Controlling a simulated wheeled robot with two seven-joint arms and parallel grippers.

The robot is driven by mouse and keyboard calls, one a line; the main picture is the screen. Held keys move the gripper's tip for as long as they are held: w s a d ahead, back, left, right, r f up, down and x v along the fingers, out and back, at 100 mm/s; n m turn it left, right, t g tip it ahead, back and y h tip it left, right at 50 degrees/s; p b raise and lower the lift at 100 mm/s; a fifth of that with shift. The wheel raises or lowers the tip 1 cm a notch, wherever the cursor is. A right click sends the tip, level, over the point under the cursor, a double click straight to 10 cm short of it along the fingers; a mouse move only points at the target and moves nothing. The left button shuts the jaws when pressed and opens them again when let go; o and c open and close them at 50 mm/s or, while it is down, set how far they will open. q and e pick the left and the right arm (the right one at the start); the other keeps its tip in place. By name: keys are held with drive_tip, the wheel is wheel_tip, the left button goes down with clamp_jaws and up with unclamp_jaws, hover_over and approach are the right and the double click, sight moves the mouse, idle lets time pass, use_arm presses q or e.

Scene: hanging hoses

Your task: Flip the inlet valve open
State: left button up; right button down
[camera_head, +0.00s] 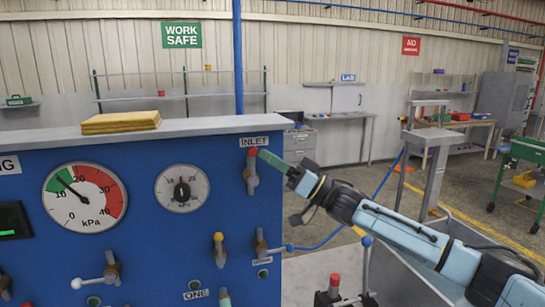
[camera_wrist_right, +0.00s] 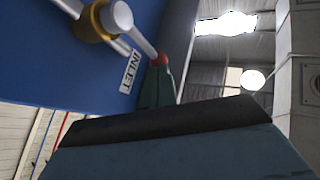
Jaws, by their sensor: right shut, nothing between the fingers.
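The inlet valve (camera_head: 251,178) is on the blue panel, below the INLET label (camera_head: 254,142). Its lever stands about upright in the head view, with its red tip (camera_head: 253,151) on top. In the right wrist view the brass and grey valve body (camera_wrist_right: 100,18) is at the upper left, and its lever runs down to the red tip (camera_wrist_right: 161,59). My right gripper (camera_head: 270,159) is shut and empty, its green fingertips just right of the red tip. In the wrist view the fingertips (camera_wrist_right: 155,88) overlap the tip; contact is unclear. My left gripper is not in view.
The panel (camera_head: 150,220) also carries a large kPa gauge (camera_head: 85,197), a smaller gauge (camera_head: 182,188) and several other valves. One valve with a grey lever (camera_head: 265,248) sits just below the inlet valve. Yellow cloths (camera_head: 121,122) lie on the panel's top ledge.

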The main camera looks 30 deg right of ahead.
drive_tip(key=shift+s+r, duration=0.1)
idle(0.3)
drive_tip(key=d+r+b+v, duration=0.1)
drive_tip(key=r+b+v, duration=0.1)
drive_tip(key=v, duration=1.1)
drive_tip(key=shift+s+d+b, duration=0.35)
drive_tip(key=shift+d+b, duration=0.1)
drive_tip(key=shift+b, duration=0.2)
drive_tip(key=shift+f, duration=0.1)
